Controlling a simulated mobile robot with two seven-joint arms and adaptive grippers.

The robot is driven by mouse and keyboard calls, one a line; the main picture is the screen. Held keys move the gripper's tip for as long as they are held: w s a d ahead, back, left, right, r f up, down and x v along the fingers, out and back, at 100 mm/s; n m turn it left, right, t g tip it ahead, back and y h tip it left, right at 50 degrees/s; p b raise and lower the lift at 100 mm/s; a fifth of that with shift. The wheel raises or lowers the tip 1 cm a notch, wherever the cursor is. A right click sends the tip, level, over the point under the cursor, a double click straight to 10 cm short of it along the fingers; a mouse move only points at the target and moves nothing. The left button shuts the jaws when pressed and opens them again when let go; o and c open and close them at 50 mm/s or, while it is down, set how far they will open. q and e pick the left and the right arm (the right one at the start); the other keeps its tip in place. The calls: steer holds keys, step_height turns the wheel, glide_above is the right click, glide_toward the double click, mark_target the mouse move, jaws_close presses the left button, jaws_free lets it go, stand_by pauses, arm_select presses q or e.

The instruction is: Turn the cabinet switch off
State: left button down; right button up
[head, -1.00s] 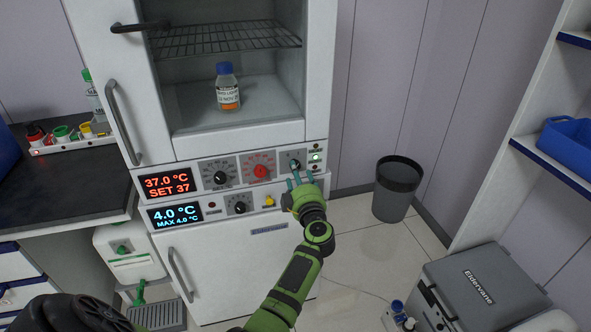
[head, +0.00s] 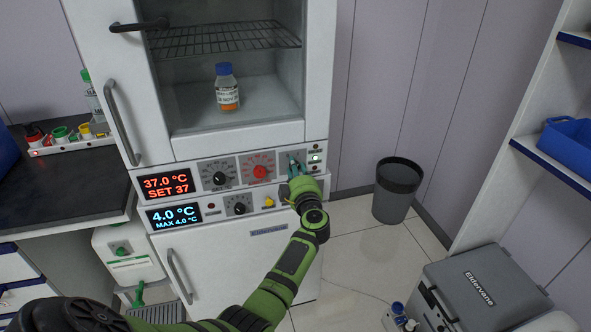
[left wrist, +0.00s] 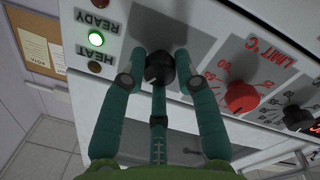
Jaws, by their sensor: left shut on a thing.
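The cabinet (head: 255,143) stands ahead with a control panel under its glass window. The switch is a small black knob (left wrist: 160,68) at the panel's right end, beside the lamps. In the left wrist view the teal fingers of my left gripper (left wrist: 160,75) lie around the knob and are shut on it. In the head view my left gripper (head: 296,168) reaches the panel from below and its fingers mostly hide the knob. The lit green lamp (left wrist: 96,39) is by the word READY; the HEAT lamp (left wrist: 95,68) looks dark. My right gripper is not in view.
A red limit dial (head: 260,172) and a black dial (head: 219,178) are left of the switch. The display (head: 168,185) reads 37.0 °C, SET 37. A grey bin (head: 397,187) stands to the right.

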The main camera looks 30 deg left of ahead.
arm_select(q)
steer(key=shift+a+n, duration=0.15)
steer(key=shift+n, duration=0.35)
steer(key=n+b, duration=0.2)
steer(key=n, duration=0.3)
steer(key=n+b, duration=0.3)
steer(key=n, duration=0.3)
steer(key=shift+s+f+y, duration=0.1)
steer(key=shift+f+y, duration=0.1)
steer(key=shift+y, duration=0.2)
steer(key=shift+n+b, duration=0.3)
steer(key=shift+n, duration=0.1)
steer(key=c, duration=0.9)
jaws_free()
steer(key=shift+c, duration=0.2)
